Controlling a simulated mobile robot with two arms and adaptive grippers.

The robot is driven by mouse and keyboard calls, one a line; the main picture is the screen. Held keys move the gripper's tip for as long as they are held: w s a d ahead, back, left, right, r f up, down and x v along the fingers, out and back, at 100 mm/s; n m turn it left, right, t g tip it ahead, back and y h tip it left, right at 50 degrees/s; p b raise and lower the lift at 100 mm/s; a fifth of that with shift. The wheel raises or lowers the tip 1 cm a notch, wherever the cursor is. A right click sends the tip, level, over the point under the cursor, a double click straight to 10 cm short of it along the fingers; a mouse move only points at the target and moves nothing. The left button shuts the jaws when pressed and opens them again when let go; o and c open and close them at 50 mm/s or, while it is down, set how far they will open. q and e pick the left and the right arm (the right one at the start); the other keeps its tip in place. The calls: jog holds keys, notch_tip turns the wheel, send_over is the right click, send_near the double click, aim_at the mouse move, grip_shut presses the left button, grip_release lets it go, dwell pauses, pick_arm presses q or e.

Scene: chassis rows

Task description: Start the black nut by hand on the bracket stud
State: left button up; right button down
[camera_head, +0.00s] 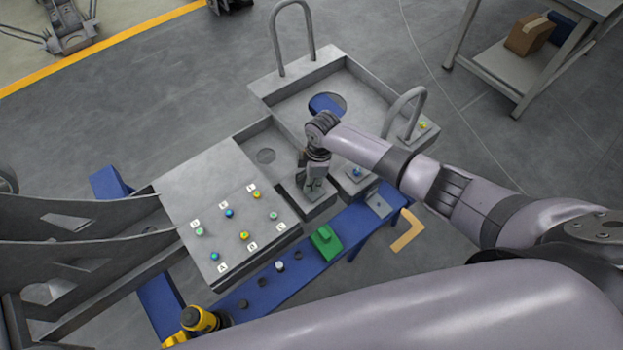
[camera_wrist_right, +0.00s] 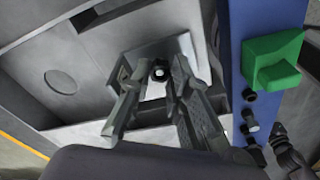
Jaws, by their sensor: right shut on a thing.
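My right gripper (camera_head: 314,188) points down at a small grey bracket plate at the near edge of the chassis. In the right wrist view its two fingers (camera_wrist_right: 159,76) are closed around the black nut (camera_wrist_right: 159,69). The nut is over the middle of the bracket (camera_wrist_right: 183,50). A bright round spot shows in the nut's centre, perhaps the stud's end. I cannot tell whether the nut's thread is on the stud. In the head view the fingers and arm hide the nut and stud. My left gripper is not in view.
A blue beam (camera_head: 317,263) holds a green block (camera_head: 325,241) and several small dark parts; the block also shows in the right wrist view (camera_wrist_right: 273,61). A yellow-black tool (camera_head: 200,319) is at its lower end. A labelled panel (camera_head: 187,185) and a bent handle (camera_head: 403,100) flank the bracket area.

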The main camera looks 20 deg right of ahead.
jog(key=m+p, duration=0.2)
jog(key=m, duration=0.1)
jog(key=shift+s, duration=0.2)
jog(key=shift+f+m+p, duration=0.15)
jog(key=shift+m+p, duration=0.4)
jog(key=shift+m, duration=0.25)
jog(key=c, duration=1.4)
grip_release()
jog(key=shift+w, duration=0.1)
jog(key=shift+r, duration=0.2)
jog(key=r, duration=0.4)
jog(key=d+r, duration=0.1)
jog(key=r, duration=0.6)
jog(key=shift+s+d+r, duration=0.15)
jog(key=shift+s+r, duration=0.15)
jog(key=shift+r, duration=0.05)
